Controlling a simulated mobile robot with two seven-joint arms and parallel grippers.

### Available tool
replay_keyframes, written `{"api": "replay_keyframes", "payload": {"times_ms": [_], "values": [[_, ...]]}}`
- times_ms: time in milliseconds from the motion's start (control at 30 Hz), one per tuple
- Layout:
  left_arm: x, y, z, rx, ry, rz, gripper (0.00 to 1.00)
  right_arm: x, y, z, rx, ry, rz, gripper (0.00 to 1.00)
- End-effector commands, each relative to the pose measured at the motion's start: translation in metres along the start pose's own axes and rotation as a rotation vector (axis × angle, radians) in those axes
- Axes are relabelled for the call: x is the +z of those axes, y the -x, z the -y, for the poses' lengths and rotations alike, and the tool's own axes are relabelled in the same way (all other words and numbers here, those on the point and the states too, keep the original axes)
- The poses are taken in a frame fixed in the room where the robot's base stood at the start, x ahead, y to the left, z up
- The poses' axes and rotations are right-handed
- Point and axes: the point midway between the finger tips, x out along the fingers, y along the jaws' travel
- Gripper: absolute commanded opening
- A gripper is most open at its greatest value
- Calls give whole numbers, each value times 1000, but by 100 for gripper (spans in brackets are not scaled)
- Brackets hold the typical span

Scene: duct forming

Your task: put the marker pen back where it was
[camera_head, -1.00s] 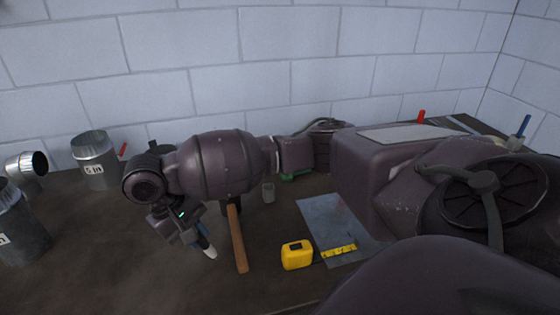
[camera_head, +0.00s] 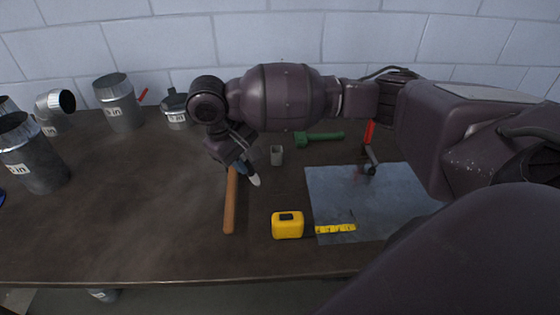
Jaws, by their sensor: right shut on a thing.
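My right gripper (camera_head: 240,162) is shut on the marker pen (camera_head: 254,181). The pen is tilted, with its white end pointing down and to the right; most of its blue body is hidden by the fingers. It appears above the table near the upper end of the wooden-handled hammer (camera_head: 230,205). A small grey cup (camera_head: 277,157) stands just to the right of the pen, apart from it. My left gripper is not in view.
A yellow tape measure (camera_head: 287,226) lies in front beside a metal sheet (camera_head: 390,190). A green tool (camera_head: 322,137) and red-handled snips (camera_head: 370,145) lie behind. Duct pieces (camera_head: 118,102) stand at the left. The table (camera_head: 130,200) is clear at left-centre.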

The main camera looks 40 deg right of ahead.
Motion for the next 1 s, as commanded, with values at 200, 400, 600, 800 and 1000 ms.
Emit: {"api": "replay_keyframes", "payload": {"times_ms": [200,400,600,800,1000], "values": [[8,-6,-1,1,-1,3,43,-17,12,-35,8,269,-96,0],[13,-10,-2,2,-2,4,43,-29,25,-66,11,522,-171,0],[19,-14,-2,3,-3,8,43,-38,38,-96,8,776,-235,0],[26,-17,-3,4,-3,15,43,-44,52,-126,3,1032,-285,0],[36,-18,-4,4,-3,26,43,-47,65,-156,-4,1292,-322,0]]}}
